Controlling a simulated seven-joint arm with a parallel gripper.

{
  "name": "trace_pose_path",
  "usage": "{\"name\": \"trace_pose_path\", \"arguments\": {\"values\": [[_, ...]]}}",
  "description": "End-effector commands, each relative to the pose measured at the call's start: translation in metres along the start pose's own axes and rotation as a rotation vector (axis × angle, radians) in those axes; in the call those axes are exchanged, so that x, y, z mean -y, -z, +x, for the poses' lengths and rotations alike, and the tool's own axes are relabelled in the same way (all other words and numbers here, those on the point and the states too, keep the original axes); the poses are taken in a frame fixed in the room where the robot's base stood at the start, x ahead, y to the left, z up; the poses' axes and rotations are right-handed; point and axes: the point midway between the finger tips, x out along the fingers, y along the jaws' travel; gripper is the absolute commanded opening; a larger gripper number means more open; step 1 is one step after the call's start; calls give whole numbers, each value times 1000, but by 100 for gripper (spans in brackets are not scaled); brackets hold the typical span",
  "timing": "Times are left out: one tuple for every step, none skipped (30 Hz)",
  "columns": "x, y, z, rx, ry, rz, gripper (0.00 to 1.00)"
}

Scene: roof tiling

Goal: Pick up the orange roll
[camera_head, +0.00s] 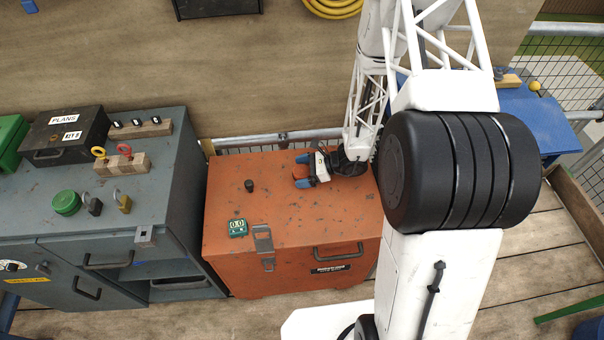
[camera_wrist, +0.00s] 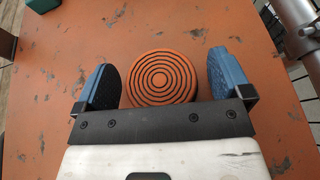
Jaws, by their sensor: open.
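The orange roll (camera_wrist: 161,77) shows in the wrist view as a round orange end with dark concentric rings. It stands between the two blue fingers of my gripper (camera_wrist: 164,80), with a gap on each side. The fingers are open and neither touches the roll. In the head view my gripper (camera_head: 302,171) is low over the orange chest (camera_head: 330,220), near its back edge. The roll is a small orange patch between the fingers there, hard to tell from the chest lid.
A dark knob-like object (camera_head: 249,185) and a green meter (camera_head: 237,228) stand on the chest lid, left of my gripper. A metal rail (camera_head: 285,136) runs behind the chest. A grey cabinet (camera_head: 150,215) stands at the left. The front of the lid is mostly clear.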

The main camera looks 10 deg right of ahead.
Motion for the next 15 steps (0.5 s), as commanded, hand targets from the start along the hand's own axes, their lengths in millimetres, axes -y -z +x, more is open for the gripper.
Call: {"name": "trace_pose_path", "arguments": {"values": [[0,0,0,0,0,0,96],[0,0,0,0,0,0,96],[0,0,0,0,0,0,96],[0,0,0,0,0,0,96],[0,0,0,0,0,0,96],[0,0,0,0,0,0,96],[0,0,0,0,0,0,95],[0,0,0,0,0,0,90],[0,0,0,0,0,0,84],[0,0,0,0,0,0,80],[0,0,0,0,0,0,75],[0,0,0,0,0,0,69],[0,0,0,0,0,0,64],[0,0,0,0,0,0,60],[0,0,0,0,0,0,54]]}}
